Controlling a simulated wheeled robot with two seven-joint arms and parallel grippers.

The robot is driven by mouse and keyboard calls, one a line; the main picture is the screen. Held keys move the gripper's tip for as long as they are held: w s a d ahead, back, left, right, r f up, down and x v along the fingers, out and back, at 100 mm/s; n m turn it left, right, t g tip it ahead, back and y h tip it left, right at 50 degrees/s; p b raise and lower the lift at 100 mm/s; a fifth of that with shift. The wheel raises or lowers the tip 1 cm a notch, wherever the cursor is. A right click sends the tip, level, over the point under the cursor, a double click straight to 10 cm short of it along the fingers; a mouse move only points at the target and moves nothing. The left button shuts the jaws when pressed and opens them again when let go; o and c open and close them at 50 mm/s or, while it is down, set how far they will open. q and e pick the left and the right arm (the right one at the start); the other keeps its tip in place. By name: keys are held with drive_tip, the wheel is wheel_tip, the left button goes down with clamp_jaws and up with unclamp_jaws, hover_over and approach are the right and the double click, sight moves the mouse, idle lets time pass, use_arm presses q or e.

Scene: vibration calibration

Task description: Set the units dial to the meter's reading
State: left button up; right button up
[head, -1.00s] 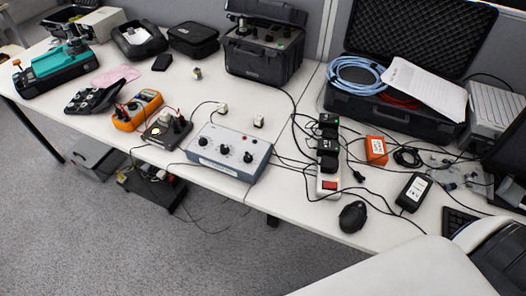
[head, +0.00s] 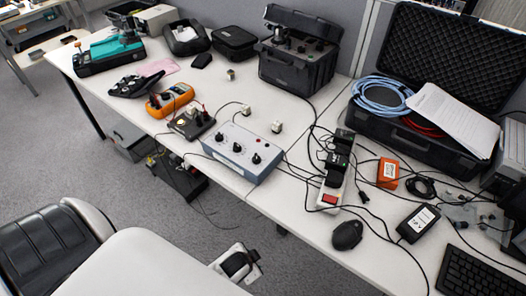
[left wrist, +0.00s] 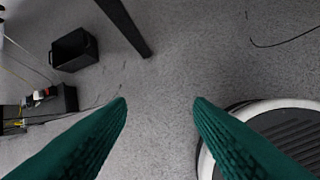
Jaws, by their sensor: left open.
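A blue-grey control box (head: 232,165) with a pale top panel stands near the table's front edge in the head view. Its top carries several black knobs, including a right-hand knob (head: 257,158); the markings are too small to read, so I cannot tell which is the units dial. An orange meter (head: 170,100) lies to its left; its reading is not legible. My left gripper (left wrist: 160,102) is open and empty in the left wrist view, with its green fingers over the carpet, away from the box. My right gripper does not show.
A dark instrument with leads (head: 191,123) sits between meter and box. A power strip (head: 331,187) with cables and a black mouse (head: 347,235) lie to the right. An open black case (head: 300,78) stands behind. A dark bin (left wrist: 73,50) stands on the floor.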

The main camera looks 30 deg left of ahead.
use_arm(q)
drive_tip(key=w+r+m+t, duration=0.25)
drive_tip(key=w+r, duration=0.25)
drive_tip(key=r, duration=0.6)
drive_tip(key=w+r+m+t, duration=0.2)
drive_tip(key=w+r+t, duration=0.25)
drive_tip(key=r, duration=0.55)
drive_tip(key=w+r+m+t, duration=0.3)
drive_tip(key=w+r, duration=0.3)
drive_tip(key=r, duration=0.5)
drive_tip(key=w+d+r+m+t+h, duration=0.25)
drive_tip(key=d+r+m+h, duration=0.35)
drive_tip(key=m, duration=0.4)
drive_tip(key=w+d+r+m+t+h, duration=0.1)
drive_tip(key=w+d+r+m+h, duration=0.3)
drive_tip(key=r+m, duration=0.45)
drive_tip(key=m+g+y, duration=1)
drive_tip(key=m+g, duration=0.9)
drive_tip(key=m, duration=1.4)
hover_over(256, 156)
wheel_tip(256, 156, down, 11)
drive_tip(key=shift+t, duration=0.25)
wheel_tip(256, 156, down, 11)
drive_tip(key=p, duration=0.2)
drive_tip(key=shift+f+p, duration=0.1)
drive_tip(key=shift+p, duration=0.3)
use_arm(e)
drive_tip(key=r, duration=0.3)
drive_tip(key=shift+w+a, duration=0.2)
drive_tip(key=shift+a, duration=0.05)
